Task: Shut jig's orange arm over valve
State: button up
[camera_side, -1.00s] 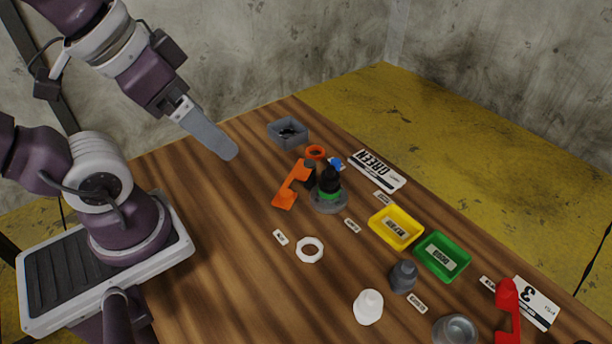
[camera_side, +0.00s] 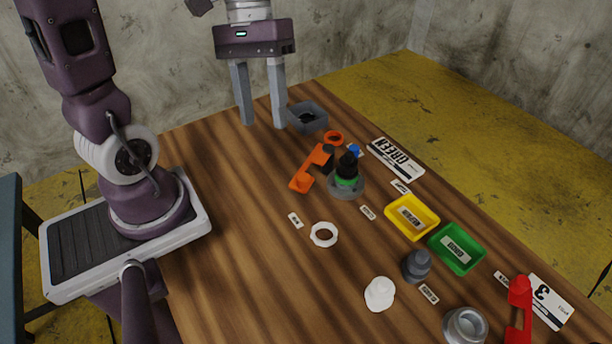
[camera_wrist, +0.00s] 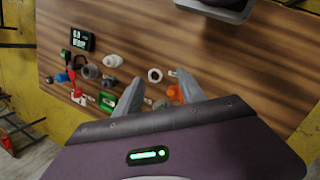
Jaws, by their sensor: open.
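The jig's orange arm (camera_side: 312,170) is swung out from its dark hinge block (camera_side: 328,152), pointing left and toward the front, clear of the valve. The valve (camera_side: 347,166), black with a green ring, stands upright on a round grey base (camera_side: 346,188), right of the hinge. My gripper (camera_side: 263,125) is open and empty at the back left, fingers down, apart from the arm and valve. In the wrist view my gripper's fingers (camera_wrist: 158,77) are spread. An orange part (camera_wrist: 174,93) shows there by the right finger, partly hidden; the valve is not clear there.
A grey bin (camera_side: 308,118) stands just right of my fingers, with an orange ring (camera_side: 334,137) near it. A white ring (camera_side: 324,234) lies in front. Yellow (camera_side: 412,218) and green (camera_side: 458,249) trays and a red arm (camera_side: 519,310) lie right. The left tabletop is bare.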

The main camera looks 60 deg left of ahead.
jog(key=w+a+f+n+h, duration=0.5)
jog(key=a+f+n+h, duration=0.25)
jog(key=f, duration=0.25)
jog(key=n+t+h, duration=0.6)
jog(key=n, duration=0.2)
send_near(304, 181)
jog(key=a, duration=0.2)
jog(key=shift+a+f+m, duration=0.25)
jog(key=shift+a, duration=0.1)
jog(key=shift+s+f+t, duration=0.1)
jog(key=shift+f+t, duration=0.2)
jog(key=shift+f, duration=0.1)
jog(key=x, duration=1.2)
jog(key=shift+f, duration=0.1)
jog(key=shift+a, duration=0.1)
grip_shut()
